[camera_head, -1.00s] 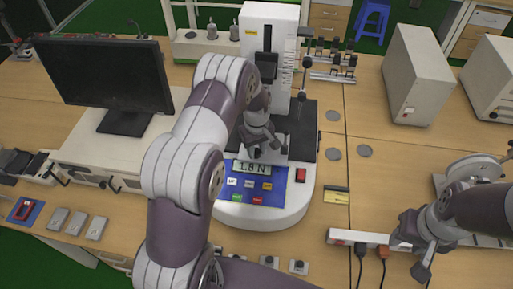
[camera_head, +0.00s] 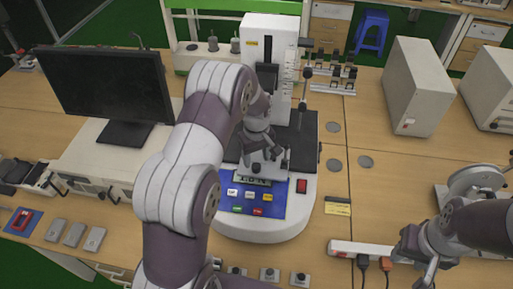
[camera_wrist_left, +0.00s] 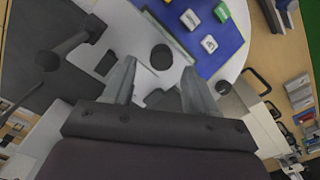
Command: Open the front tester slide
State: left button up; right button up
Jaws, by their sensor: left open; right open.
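The tester (camera_head: 290,45) stands at the centre, a white column with a dark slide block (camera_head: 267,76) on its front and a rounded white base (camera_head: 262,228). A blue panel (camera_head: 272,206) with coloured buttons is on the base. My left gripper (camera_head: 262,165) is open above the base, in front of the column, covering part of the display (camera_head: 247,178). In the left wrist view, its two fingers (camera_wrist_left: 158,85) are apart, with a black round knob (camera_wrist_left: 161,57) beyond them; I cannot tell its height difference. My right gripper (camera_head: 428,268) is open at the lower right.
A monitor (camera_head: 108,85) stands at the left. A white power strip (camera_head: 362,248) with plugs lies beside my right gripper. Grey boxes (camera_head: 418,85) stand at the back right. Small switches (camera_head: 270,274) line the front edge. The table right of the tester is mostly clear.

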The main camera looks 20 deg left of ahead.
pick_arm(q)
notch_tip(320, 180, up, 10)
jog(key=b, duration=0.1)
jog(key=shift+f+b, duration=0.15)
jog(key=shift+b, duration=0.15)
jog(key=s+d+f+m+b, duration=0.1)
jog(key=s+d+m, duration=0.1)
jog(key=s, duration=0.4)
jog(key=s+d+f+m+t+b, duration=0.1)
jog(key=s+d+f+m, duration=0.1)
jog(key=s+m, duration=0.2)
jog(key=s+d+f+m+b, duration=0.1)
jog(key=s+m, duration=0.2)
jog(key=s, duration=0.6)
jog(key=shift+s+d+f+m+b, duration=0.15)
jog(key=shift+s+d+m+b, duration=0.2)
jog(key=shift+s+d+m, duration=0.05)
jog(key=shift+s, duration=0.1)
